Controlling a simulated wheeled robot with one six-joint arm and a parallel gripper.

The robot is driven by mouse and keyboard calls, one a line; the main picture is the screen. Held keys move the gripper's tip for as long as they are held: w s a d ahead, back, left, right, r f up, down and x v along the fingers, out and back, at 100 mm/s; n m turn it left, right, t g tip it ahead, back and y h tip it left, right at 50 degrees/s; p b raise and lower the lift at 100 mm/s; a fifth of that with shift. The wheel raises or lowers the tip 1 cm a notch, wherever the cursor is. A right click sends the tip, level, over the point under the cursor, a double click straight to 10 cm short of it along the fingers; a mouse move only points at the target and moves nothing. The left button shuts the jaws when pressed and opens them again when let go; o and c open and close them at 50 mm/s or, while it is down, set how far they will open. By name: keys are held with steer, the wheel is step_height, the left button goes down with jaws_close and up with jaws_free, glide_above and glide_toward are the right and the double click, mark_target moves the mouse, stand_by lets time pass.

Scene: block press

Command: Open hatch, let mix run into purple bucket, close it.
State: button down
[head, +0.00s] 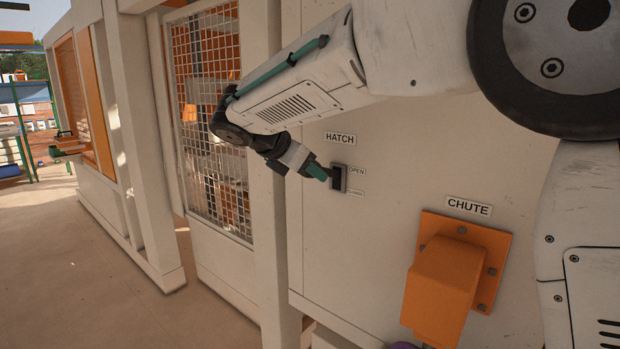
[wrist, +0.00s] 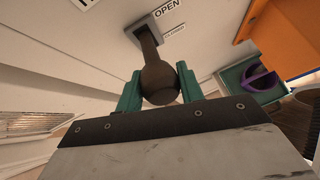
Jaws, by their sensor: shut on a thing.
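The hatch lever (wrist: 157,75) is a dark bar with a rounded knob, standing out from a slot plate (head: 338,177) under the HATCH sign. My gripper (head: 320,172) is shut on the knob, with a teal finger on each side in the wrist view (wrist: 158,90). The orange chute (head: 441,285) is right of and below the lever. Something purple, likely the purple bucket, shows at the bottom edge (head: 405,345) and right of my gripper (wrist: 260,86). Its contents are hidden.
The pale machine wall (head: 385,240) carries lever and chute. A wire mesh door (head: 208,125) stands to the left behind my arm, with a thick post (head: 268,220) beside it. The floor (head: 90,290) at left is clear. An orange and green rack stands far left.

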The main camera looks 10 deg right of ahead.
steer(key=shift+w+d+r, duration=0.1)
steer(key=shift+r, duration=0.25)
steer(key=c, duration=0.9)
jaws_free()
steer(key=shift+a+r, duration=0.1)
steer(key=shift+a, duration=0.1)
steer(key=v, duration=0.7)
steer(key=shift+s, duration=0.2)
